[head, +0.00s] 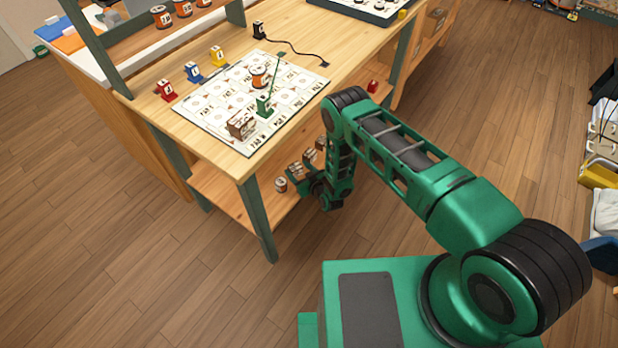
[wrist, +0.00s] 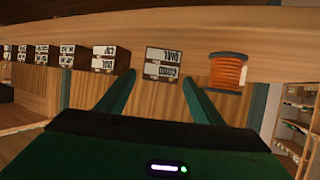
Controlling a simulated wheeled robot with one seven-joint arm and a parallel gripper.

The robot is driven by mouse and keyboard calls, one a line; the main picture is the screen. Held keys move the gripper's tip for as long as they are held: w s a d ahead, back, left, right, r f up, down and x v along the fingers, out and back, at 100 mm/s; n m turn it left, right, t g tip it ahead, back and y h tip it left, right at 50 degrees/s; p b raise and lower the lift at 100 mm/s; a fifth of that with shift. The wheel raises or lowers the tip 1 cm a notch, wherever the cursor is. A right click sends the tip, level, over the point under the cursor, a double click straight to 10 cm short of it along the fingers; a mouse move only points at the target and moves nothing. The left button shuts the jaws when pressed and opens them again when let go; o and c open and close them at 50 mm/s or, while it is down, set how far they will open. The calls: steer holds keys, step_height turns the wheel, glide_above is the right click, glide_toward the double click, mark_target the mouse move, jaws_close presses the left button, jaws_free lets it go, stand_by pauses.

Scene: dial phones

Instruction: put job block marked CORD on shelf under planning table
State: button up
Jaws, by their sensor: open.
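The planning table (head: 180,125) has a wooden shelf (head: 225,190) under its top. A brown job block with two pale labels (wrist: 162,63) stands on the shelf in the wrist view; its small lettering is hard to read, so I cannot be sure it says CORD. My gripper (wrist: 160,82) is open, one finger to each side of that block in the picture; I see no clear contact. In the head view my gripper (head: 318,190) is low at the shelf's front edge, partly hidden by my arm. Another brown block (head: 240,125) sits on the board on the tabletop.
An orange spool (wrist: 228,72) stands right of the block on the shelf. Several similar labelled blocks (wrist: 103,58) line up to its left. On the tabletop lie a printed board (head: 215,105), a green piece (head: 264,105) and small coloured blocks. Open floor lies in front of the table.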

steer(key=v, duration=0.9)
